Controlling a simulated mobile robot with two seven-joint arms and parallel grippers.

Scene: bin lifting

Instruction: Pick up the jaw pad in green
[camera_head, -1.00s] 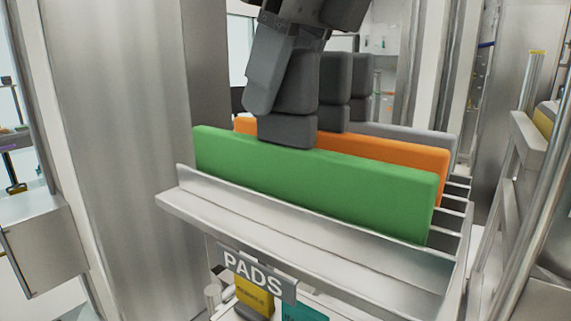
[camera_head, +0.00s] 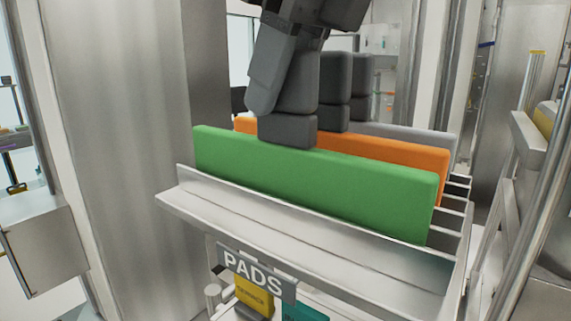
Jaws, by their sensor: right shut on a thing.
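The green jaw pad (camera_head: 310,185) is a long flat slab standing on edge in the front slot of a metal rack (camera_head: 300,236). My right gripper (camera_head: 288,132) comes down from above and is shut on the top edge of the green pad, left of its middle. The fingers hide part of that edge. The pad's lower edge is hidden behind the rack's front lip. My left gripper does not show.
An orange pad (camera_head: 390,155) stands close behind the green one, and a grey pad (camera_head: 412,137) behind that. The rack bears a "PADS" label (camera_head: 253,273). A metal column (camera_head: 120,130) rises at left, and a metal frame (camera_head: 535,150) stands at right.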

